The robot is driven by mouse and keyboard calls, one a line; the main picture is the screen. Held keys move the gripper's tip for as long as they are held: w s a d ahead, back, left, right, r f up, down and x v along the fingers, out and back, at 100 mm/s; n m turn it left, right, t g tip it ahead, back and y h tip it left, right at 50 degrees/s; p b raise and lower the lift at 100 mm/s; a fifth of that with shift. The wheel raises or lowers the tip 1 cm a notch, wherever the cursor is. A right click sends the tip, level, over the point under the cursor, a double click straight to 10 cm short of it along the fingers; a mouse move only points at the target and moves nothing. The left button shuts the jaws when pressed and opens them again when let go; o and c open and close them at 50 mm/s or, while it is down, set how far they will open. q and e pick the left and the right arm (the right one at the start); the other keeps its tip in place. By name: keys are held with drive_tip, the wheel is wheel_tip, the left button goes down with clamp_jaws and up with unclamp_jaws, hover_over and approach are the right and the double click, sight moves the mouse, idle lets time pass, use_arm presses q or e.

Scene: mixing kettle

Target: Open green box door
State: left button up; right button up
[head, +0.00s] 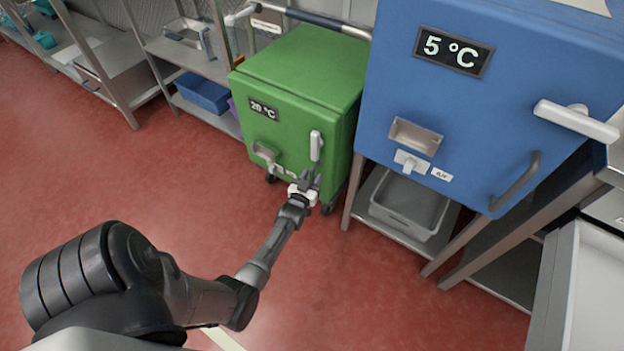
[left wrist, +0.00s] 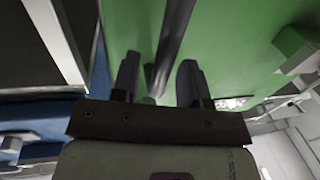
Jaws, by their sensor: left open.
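The green box (head: 299,88) stands on small wheels on the red floor, with a "20 °C" display on its front. Its door looks closed. A pale upright latch (head: 315,146) sits at the right of the front, and the handle below it is mostly hidden by my gripper. My left gripper (head: 310,182) is at the lower right of the green front. In the left wrist view the gripper (left wrist: 158,82) is open, with a dark bar-like handle (left wrist: 170,50) running between its fingers in front of the green face (left wrist: 235,45). I cannot tell if the fingers touch it. My right gripper is not in view.
A large blue box (head: 490,110) marked "5 °C" stands close at the right on a steel frame, with a grey bin (head: 410,205) beneath. Steel shelves with a blue crate (head: 202,92) stand at the left. The red floor (head: 150,180) before the green box is clear.

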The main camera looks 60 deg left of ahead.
use_arm(q)
drive_tip(key=shift+w+a, duration=0.2)
drive_tip(key=shift+w, duration=0.1)
drive_tip(key=shift+c, duration=0.5)
clamp_jaws()
